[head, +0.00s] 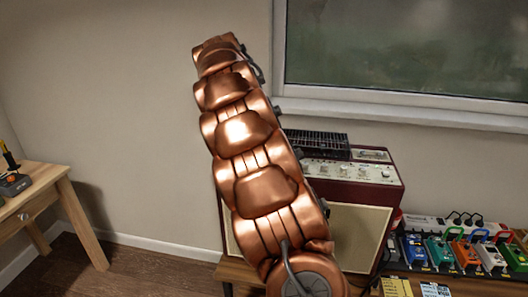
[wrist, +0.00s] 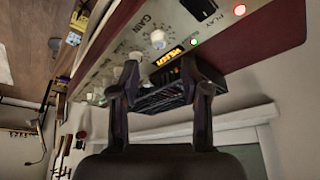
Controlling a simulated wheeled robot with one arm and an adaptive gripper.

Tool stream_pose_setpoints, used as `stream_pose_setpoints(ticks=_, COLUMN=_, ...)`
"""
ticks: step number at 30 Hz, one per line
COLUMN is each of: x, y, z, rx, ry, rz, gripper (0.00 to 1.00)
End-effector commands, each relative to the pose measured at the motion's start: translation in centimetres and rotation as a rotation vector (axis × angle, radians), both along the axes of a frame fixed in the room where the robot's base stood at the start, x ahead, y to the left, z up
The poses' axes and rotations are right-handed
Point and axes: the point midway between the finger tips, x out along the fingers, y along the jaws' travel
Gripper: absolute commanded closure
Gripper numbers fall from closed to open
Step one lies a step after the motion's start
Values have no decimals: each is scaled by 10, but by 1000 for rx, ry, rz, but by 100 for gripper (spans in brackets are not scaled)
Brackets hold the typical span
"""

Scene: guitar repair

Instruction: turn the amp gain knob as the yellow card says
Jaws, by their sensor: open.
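The amp (head: 395,196) is dark red with a pale control panel (head: 350,172); my copper arm covers its left part in the head view. In the wrist view the panel is close and tilted. A whitish knob (wrist: 158,39) sits beside the word GAIN. My gripper (wrist: 160,66) is open and empty, its two dark fingers spread just below this knob in the picture. I see no contact with the knob, though depth is hard to judge. In the head view my gripper is hidden. A yellow card (head: 396,287) lies at the bottom right; its writing is too small to read.
A black slatted rack (head: 318,141) sits on the amp. Several coloured pedals (head: 465,254) stand to the right, near a pale blue card (head: 435,289). More knobs (wrist: 136,57) line the panel. A wooden table (head: 38,188) stands left, with open floor between.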

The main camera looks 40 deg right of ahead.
Motion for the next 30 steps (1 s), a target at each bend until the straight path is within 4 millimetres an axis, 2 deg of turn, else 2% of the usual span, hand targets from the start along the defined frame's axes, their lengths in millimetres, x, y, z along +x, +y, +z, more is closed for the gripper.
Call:
stream_pose_setpoints(ticks=6, x=3, y=12, z=29, rx=-1, ry=-1, rz=3, gripper=54)
stream_pose_setpoints(ticks=12, x=4, y=18, z=44, rx=-1, ry=1, rz=2, gripper=54)
stream_pose_setpoints(ticks=30, x=3, y=21, z=50, rx=2, ry=4, rz=-1, gripper=54)
